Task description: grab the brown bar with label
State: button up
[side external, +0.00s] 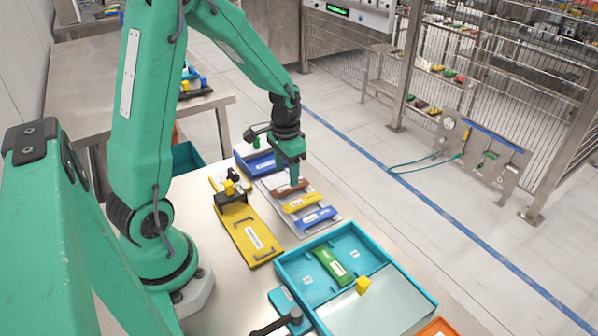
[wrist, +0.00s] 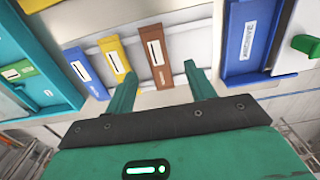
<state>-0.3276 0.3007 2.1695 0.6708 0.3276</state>
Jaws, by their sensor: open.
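The brown bar (side external: 289,186) with a white label lies on a grey tray (side external: 270,192), at the end of a row beside a yellow bar (side external: 302,202) and a blue bar (side external: 318,217). In the wrist view the brown bar (wrist: 155,57) shows its label, with its near end between my fingertips. My gripper (wrist: 158,80) is open and empty, one finger on each side of the bar's near end. In the side view my gripper (side external: 293,172) is over the brown bar and hides part of it. I cannot tell the exact height gap.
A yellow plate (side external: 247,232) with a label lies left of the tray.

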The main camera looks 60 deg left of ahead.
aim_at(288, 187)
jog(key=shift+d+f, duration=0.15)
jog(key=shift+f, duration=1.9)
jog(key=c, duration=1.1)
